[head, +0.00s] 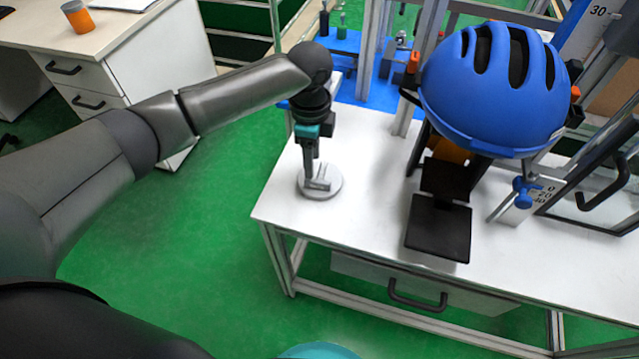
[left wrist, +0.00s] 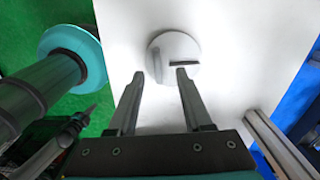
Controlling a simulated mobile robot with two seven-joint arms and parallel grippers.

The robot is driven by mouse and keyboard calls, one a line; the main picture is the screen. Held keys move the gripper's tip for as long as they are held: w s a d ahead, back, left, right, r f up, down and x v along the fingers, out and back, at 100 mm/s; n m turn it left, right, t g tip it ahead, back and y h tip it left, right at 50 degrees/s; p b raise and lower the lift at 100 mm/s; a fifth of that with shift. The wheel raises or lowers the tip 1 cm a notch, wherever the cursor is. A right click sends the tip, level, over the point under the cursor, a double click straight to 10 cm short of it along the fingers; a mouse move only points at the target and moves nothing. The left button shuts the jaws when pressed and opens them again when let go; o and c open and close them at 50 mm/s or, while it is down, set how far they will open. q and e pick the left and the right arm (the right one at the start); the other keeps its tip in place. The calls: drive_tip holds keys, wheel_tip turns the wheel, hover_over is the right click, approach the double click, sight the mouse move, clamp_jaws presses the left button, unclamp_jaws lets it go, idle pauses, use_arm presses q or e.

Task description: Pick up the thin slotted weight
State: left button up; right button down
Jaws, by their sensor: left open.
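The thin slotted weight (head: 326,188) is a flat, light grey disc lying on the white table near its left end. My left gripper (head: 311,181) is directly above the weight in the head view, pointing down. I cannot tell whether the fingertips touch the disc. My right gripper is not in view.
A blue helmet (head: 490,85) sits on the drop tower, right of the weight. A black plate (head: 438,228) lies in front of it. A metal post (head: 408,95) stands behind. The white table (head: 375,170) is bare between weight and plate. A desk (head: 100,30) stands at far left.

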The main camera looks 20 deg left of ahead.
sight(317, 181)
use_arm(q)
drive_tip(key=shift+f, duration=0.25)
drive_tip(key=f, duration=0.1)
drive_tip(key=f+b, duration=0.1)
drive_tip(key=d+f+b, duration=0.1)
drive_tip(key=shift+s+d+f, duration=0.1)
drive_tip(key=shift+s+f, duration=0.15)
drive_tip(key=shift+f, duration=0.8)
drive_tip(key=shift+c, duration=1.4)
drive_tip(key=c, duration=0.4)
clamp_jaws()
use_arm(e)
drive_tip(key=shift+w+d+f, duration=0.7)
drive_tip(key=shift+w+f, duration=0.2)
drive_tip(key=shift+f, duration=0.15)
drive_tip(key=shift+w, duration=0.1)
